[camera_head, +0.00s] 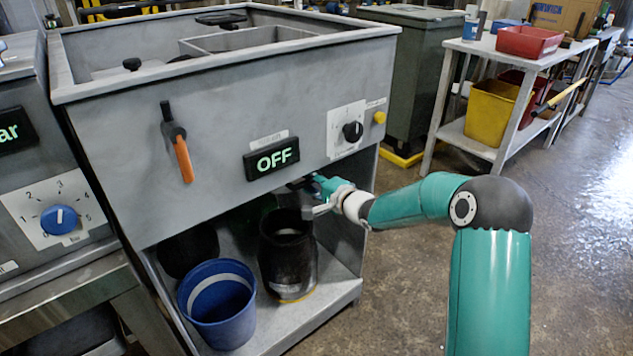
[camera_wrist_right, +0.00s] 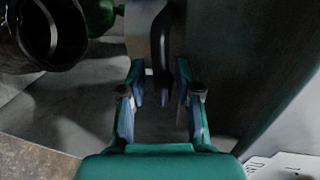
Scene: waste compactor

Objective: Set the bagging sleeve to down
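A dark cylinder (camera_head: 287,262), perhaps the bagging sleeve, stands upright in the open bay under the grey compactor cabinet (camera_head: 230,110). The rim of a dark cylinder (camera_wrist_right: 52,32) also shows at the upper left of the right wrist view. My right gripper (camera_head: 308,200) reaches under the cabinet's front panel, just above and right of the cylinder. In the right wrist view its fingers (camera_wrist_right: 160,88) are apart, with a dark curved handle (camera_wrist_right: 162,45) between their tips and gaps visible beside it. What the handle is fixed to is unclear. My left gripper is out of view.
A blue bucket (camera_head: 218,305) stands left of the cylinder in the bay. The panel carries an orange-handled lever (camera_head: 182,155), a display reading OFF (camera_head: 271,158) and a black knob (camera_head: 352,131).

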